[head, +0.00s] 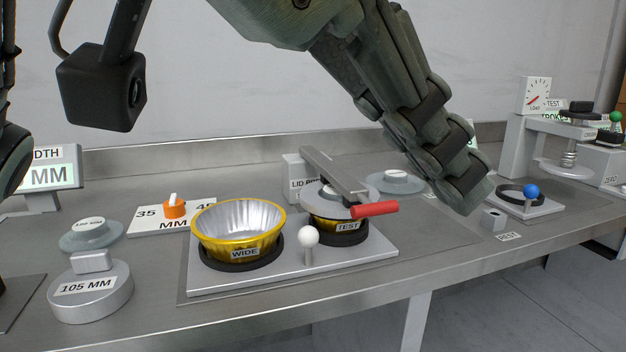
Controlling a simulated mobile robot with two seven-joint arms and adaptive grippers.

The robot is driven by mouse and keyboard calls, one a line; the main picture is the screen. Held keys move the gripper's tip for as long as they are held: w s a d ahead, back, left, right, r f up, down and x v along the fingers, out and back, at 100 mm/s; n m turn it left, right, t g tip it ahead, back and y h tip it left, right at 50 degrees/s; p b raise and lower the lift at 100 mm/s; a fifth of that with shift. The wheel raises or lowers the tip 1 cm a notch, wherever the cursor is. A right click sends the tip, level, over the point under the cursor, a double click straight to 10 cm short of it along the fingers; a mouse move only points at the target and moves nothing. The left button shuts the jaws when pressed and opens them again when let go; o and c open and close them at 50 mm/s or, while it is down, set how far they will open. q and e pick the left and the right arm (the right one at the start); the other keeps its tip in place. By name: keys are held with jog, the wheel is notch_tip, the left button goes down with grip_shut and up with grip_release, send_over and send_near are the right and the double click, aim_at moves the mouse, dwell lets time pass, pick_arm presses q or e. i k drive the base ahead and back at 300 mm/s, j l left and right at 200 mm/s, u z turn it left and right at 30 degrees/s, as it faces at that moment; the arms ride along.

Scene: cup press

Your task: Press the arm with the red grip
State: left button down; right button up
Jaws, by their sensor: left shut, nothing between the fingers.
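The arm with the red grip (375,209) belongs to a lid press. Its grey lever (333,172) slopes down from the block marked LID (297,168) toward the front right, over a gold cup marked TEST (345,225). A grey round plate lies under the lever at the cup's top. My left gripper (474,197) is shut and empty. It reaches down from the top, and in the picture its tips are right of the red grip, with a gap between them. I cannot tell its exact height. My right gripper is not in view.
A wide gold cup (239,231) stands left of the press, with a white-knobbed post (308,237) in front. A 105 MM weight (90,292) is at the left front. A blue-knobbed stand (531,192) and a dial tester (535,95) are at the right.

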aim_at(361, 201)
jog(key=k, duration=1.3)
